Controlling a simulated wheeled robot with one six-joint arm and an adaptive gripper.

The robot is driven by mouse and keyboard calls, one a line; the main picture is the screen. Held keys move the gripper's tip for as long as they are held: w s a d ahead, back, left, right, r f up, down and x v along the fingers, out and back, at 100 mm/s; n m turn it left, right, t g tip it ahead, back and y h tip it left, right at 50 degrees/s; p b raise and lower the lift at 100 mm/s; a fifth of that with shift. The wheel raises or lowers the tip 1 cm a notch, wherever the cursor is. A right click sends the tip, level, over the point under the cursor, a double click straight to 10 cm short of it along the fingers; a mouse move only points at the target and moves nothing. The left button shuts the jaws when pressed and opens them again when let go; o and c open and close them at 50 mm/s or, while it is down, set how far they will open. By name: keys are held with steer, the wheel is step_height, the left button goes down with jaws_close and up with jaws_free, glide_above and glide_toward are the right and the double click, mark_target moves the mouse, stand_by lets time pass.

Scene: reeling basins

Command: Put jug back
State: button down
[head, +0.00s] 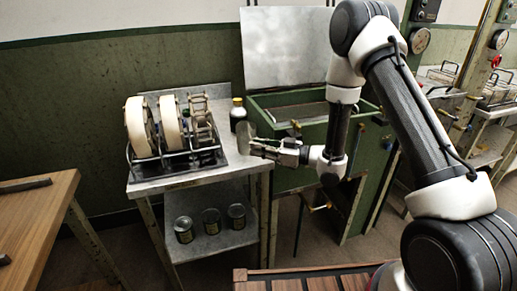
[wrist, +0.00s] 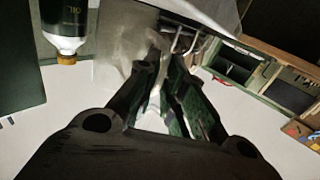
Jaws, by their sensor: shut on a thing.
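My gripper (head: 272,152) is at the right edge of the metal side table, in front of the green basin cabinet. It is shut on a grey metal jug (head: 257,142), which is at the table's right edge. I cannot tell whether the jug touches the tabletop. In the wrist view the jug (wrist: 118,65) shows as a pale grey body just beyond the fingertips (wrist: 160,75). The fingers hide part of it.
A dark bottle (head: 238,114) with a yellowish cap stands behind the jug; its label shows in the wrist view (wrist: 66,18). A reel machine (head: 170,135) fills most of the side table (head: 190,181). Several cans (head: 211,221) stand on the lower shelf. The green basin cabinet (head: 305,133) is open behind.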

steer(key=shift+f, duration=0.15)
steer(key=c, duration=1.5)
jaws_free()
steer(key=shift+d, duration=0.25)
steer(key=v, duration=1.1)
steer(key=shift+s+d, duration=0.2)
steer(key=shift+d, duration=0.05)
